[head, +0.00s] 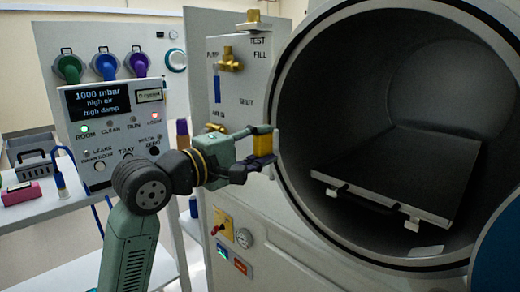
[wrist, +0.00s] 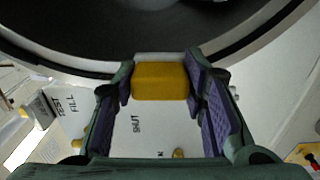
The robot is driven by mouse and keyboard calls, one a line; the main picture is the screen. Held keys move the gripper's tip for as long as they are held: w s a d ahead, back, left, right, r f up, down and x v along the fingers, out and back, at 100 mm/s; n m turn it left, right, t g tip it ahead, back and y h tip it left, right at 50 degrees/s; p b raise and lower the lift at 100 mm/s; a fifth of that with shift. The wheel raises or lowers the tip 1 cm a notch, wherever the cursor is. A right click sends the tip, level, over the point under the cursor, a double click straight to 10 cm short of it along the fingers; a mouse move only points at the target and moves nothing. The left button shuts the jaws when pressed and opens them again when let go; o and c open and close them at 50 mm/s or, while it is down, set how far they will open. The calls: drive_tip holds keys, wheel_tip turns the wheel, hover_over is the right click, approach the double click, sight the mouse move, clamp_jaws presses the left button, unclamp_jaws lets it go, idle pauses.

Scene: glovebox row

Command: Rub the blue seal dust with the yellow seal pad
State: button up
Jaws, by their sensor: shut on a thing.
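My gripper (head: 263,152) is shut on the yellow seal pad (head: 262,143), in front of the left side of the round chamber opening. In the wrist view, the pad (wrist: 160,84) sits as a yellow block between the two purple-lined fingers of my gripper (wrist: 160,90). The pale ring (head: 284,152) around the opening lies just right of the pad in the head view and beyond it in the wrist view. I cannot tell whether the pad touches the ring. I cannot make out blue dust on the ring in either view.
A dark tray (head: 405,175) with a white front edge stands inside the chamber. Brass valves (head: 228,60) stick out of the panel left of the opening. A control box (head: 110,125) stands further left. A blue rounded panel (head: 500,255) shows at the lower right.

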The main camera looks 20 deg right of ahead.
drive_tip(key=shift+w+a+r+b, duration=0.15)
drive_tip(key=shift+w+r+b, duration=0.05)
drive_tip(key=shift+w+b, duration=0.25)
drive_tip(key=shift+w+a+r+b, duration=0.1)
drive_tip(key=shift+w+r+b, duration=0.1)
drive_tip(key=shift+w+b, duration=0.2)
drive_tip(key=shift+s+d+r+b, duration=0.1)
drive_tip(key=shift+s+d+b, duration=0.1)
drive_tip(key=shift+s, duration=0.3)
drive_tip(key=shift+s+d+r+b, duration=0.1)
drive_tip(key=shift+s+d, duration=0.05)
drive_tip(key=shift+s, duration=0.3)
drive_tip(key=shift+a+r, duration=0.1)
drive_tip(key=shift+r, duration=0.5)
drive_tip(key=shift+w+a+r, duration=0.15)
drive_tip(key=shift+w+r, duration=0.1)
drive_tip(key=shift+w, duration=0.35)
drive_tip(key=shift+w+a+r, duration=0.15)
drive_tip(key=shift+w+r, duration=0.05)
drive_tip(key=shift+w, duration=0.35)
drive_tip(key=shift+s+d+b, duration=0.25)
drive_tip(key=shift+s+b, duration=0.1)
drive_tip(key=shift+s, duration=0.25)
drive_tip(key=shift+s+d+b, duration=0.25)
drive_tip(key=shift+s+b, duration=0.05)
drive_tip(key=shift+s, duration=0.25)
